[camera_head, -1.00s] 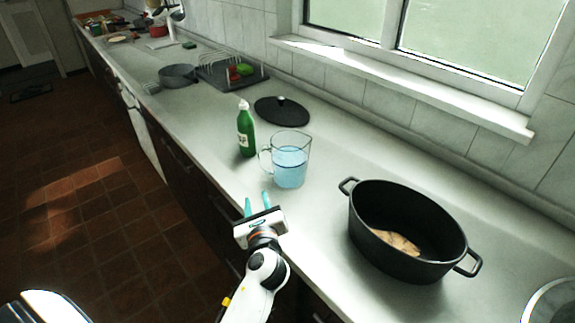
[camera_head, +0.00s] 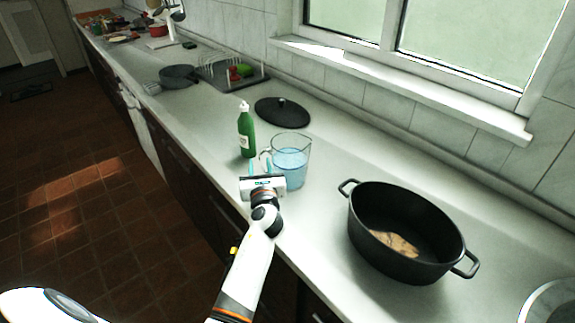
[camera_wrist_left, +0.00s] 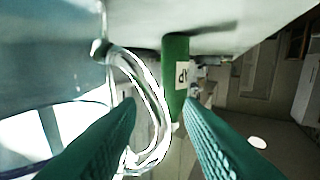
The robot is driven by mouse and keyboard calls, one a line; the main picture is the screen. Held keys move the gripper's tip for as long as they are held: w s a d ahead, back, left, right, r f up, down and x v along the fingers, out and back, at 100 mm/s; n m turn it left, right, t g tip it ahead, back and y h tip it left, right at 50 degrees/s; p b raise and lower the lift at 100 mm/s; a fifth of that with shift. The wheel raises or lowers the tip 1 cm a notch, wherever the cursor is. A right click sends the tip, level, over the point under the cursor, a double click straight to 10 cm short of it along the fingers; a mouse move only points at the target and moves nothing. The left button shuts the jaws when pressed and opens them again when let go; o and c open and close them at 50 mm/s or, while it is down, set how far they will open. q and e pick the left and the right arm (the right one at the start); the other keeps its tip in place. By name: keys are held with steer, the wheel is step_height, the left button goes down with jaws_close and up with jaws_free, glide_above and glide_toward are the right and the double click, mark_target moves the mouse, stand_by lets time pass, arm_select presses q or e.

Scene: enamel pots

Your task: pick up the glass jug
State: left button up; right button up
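The glass jug (camera_head: 292,160) stands upright on the counter in the head view, with pale blue liquid in it and its handle on the left side. My left gripper (camera_head: 260,168) is at the jug's handle side. In the left wrist view the jug's curved clear handle (camera_wrist_left: 152,100) shows between the two teal fingers of my left gripper (camera_wrist_left: 165,135), which are apart. I cannot tell whether either finger touches the handle. The jug's body (camera_wrist_left: 50,75) fills the left of that view. My right gripper is not in view.
A green bottle (camera_head: 246,132) stands close behind the jug; it also shows in the wrist view (camera_wrist_left: 176,75). A black lid (camera_head: 283,112) lies farther back. A black oval pot (camera_head: 408,232) stands to the right. The counter's front edge is near my left arm.

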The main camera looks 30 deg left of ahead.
arm_select(q)
steer(key=shift+x, duration=0.95)
steer(key=shift+d, duration=0.1)
steer(key=shift+c, duration=0.4)
jaws_close()
steer(key=shift+s+f, duration=0.1)
steer(key=shift+f, duration=0.05)
